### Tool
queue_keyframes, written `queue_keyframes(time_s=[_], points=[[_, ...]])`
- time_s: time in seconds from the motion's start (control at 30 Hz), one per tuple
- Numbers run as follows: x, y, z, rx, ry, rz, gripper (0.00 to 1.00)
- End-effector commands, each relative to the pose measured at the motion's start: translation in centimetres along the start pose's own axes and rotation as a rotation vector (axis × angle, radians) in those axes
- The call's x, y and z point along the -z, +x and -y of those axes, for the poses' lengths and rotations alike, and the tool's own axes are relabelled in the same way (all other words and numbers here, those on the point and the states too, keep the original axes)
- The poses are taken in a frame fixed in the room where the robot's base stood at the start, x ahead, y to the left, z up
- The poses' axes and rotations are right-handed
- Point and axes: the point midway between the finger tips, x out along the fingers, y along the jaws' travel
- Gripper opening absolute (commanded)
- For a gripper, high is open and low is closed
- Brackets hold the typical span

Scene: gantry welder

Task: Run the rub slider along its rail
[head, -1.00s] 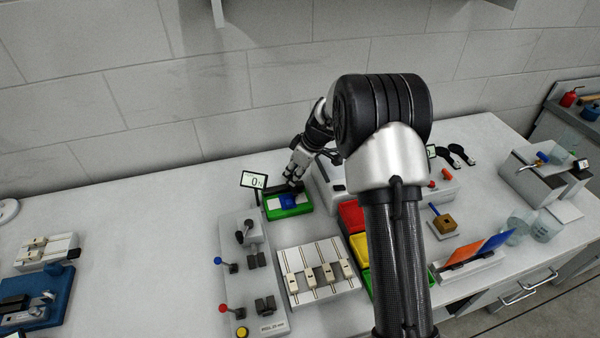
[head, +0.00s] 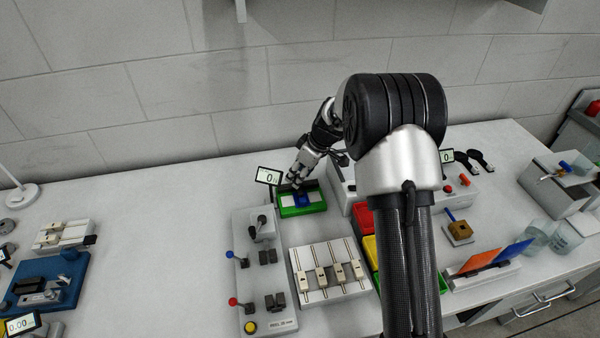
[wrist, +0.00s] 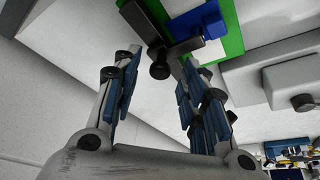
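A green-based fixture (head: 300,211) stands at the back of the bench, with a white strip, a blue block (head: 302,201) and a dark bar behind. I take the blue block to be the rub slider, but cannot be sure. In the wrist view the blue block (wrist: 198,22) sits on the white strip, beside the green base (wrist: 234,40). My gripper (head: 296,184) is over the fixture's back left part. In the wrist view my gripper (wrist: 162,58) is open, its fingertips apart on either side of a dark knob (wrist: 159,70). I see no firm contact.
A small display (head: 268,176) reading 0 stands left of the fixture. A grey lever panel (head: 257,290) and a white slider board (head: 329,272) lie in front. Red and yellow bins (head: 363,216) stand to the right.

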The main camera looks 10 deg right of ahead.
Motion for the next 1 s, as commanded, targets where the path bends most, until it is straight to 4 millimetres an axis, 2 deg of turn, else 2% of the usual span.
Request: queue_keyframes(time_s=[0.13,0.23,0.5,0.7,0.8,1.0], points=[[0.0,-0.5,0.0,-0.001,0.0,-0.001,0.39],[0.1,-1.9,-0.1,-0.002,0.0,-0.002,0.39],[0.1,-7.6,-0.1,-0.003,0.001,-0.003,0.39],[0.0,-10.8,-0.1,-0.002,0.0,-0.001,0.39],[0.0,-11.7,0.0,-0.001,0.0,-0.001,0.39],[0.0,-12.0,0.0,0.0,0.0,0.0,0.39]])
